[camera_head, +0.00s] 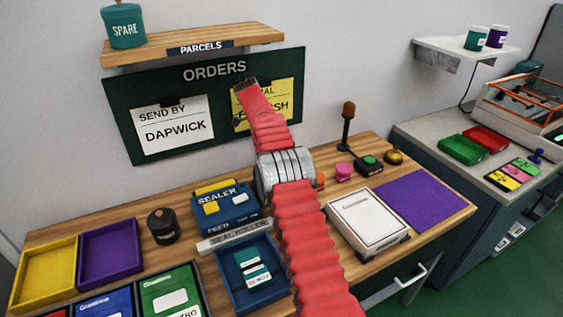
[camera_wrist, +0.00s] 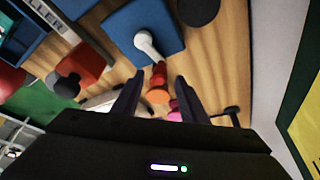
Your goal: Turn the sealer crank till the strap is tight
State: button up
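The blue sealer (camera_head: 225,222) sits on the wooden bench left of my red-sleeved arm, its label facing the head camera. In the wrist view a blue block (camera_wrist: 120,28), seemingly the sealer, carries a white crank (camera_wrist: 147,42) with a rounded hub and short arm. A red-orange handle-like part (camera_wrist: 158,74) lies at the arm's end, beside an orange disc (camera_wrist: 157,96). My gripper (camera_wrist: 158,82) is open, its dark fingers apart on either side of these orange parts in the picture. Contact and depth cannot be told. In the head view my arm hides the crank. I cannot make out the strap.
A dark round jar (camera_head: 162,226) stands left of the sealer, and a blue tray (camera_head: 222,272) lies in front. A pink stamp (camera_head: 343,171) and upright dark lever (camera_head: 347,125) stand right of my arm. The orders board (camera_head: 120,100) is behind it.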

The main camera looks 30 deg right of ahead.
jog(key=shift+v, duration=2.15)
